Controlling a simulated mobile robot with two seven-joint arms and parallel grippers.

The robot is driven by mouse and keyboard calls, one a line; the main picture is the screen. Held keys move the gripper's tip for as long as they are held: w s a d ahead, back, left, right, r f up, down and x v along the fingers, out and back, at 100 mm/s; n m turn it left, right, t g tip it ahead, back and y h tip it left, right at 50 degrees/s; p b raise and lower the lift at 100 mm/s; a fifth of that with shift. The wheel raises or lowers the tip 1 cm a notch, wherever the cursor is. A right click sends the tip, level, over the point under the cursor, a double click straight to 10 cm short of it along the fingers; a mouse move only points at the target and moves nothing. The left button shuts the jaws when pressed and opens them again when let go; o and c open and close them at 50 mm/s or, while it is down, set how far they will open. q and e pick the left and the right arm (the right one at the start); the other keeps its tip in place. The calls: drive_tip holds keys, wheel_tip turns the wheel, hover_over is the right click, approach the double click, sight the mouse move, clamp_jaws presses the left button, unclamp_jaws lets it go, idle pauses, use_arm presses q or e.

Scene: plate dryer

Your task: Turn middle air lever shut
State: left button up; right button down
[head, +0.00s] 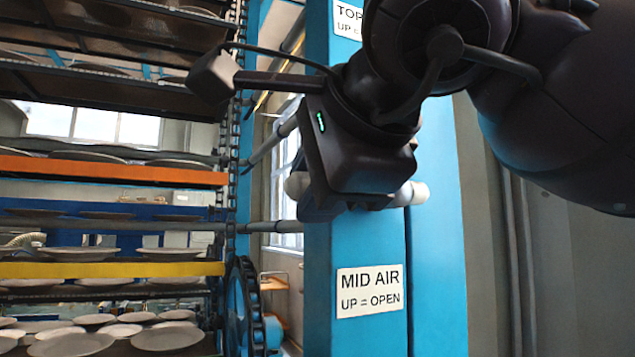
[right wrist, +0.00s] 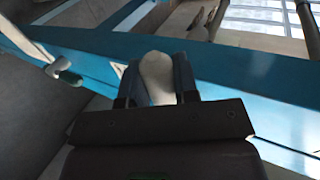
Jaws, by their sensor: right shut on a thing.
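The middle air lever is a pale, rounded handle on the blue post (head: 355,260), above the "MID AIR, UP = OPEN" label (head: 369,291). In the right wrist view, the lever (right wrist: 158,78) sits between the two dark fingers of my right gripper (right wrist: 156,72), which is shut on it. In the head view, my right gripper (head: 335,203) covers most of the lever. A pale rounded end (head: 297,185) shows left of the gripper and a pale stub (head: 410,193) shows right of it. The lever's exact angle is hidden. My left gripper is out of view.
A partly hidden "TOP" label (head: 348,20) is higher on the post. Racks of plates (head: 88,255) stand at left, beside a chain and sprocket (head: 245,305). In the right wrist view, another pale fitting (right wrist: 70,77) is at left. A grey wall (head: 570,270) is at right.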

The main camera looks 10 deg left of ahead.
idle(0.3)
drive_tip(key=c, duration=0.9)
unclamp_jaws()
drive_tip(key=v, duration=1.1)
drive_tip(key=shift+a, duration=0.1)
drive_tip(key=shift+f, duration=0.15)
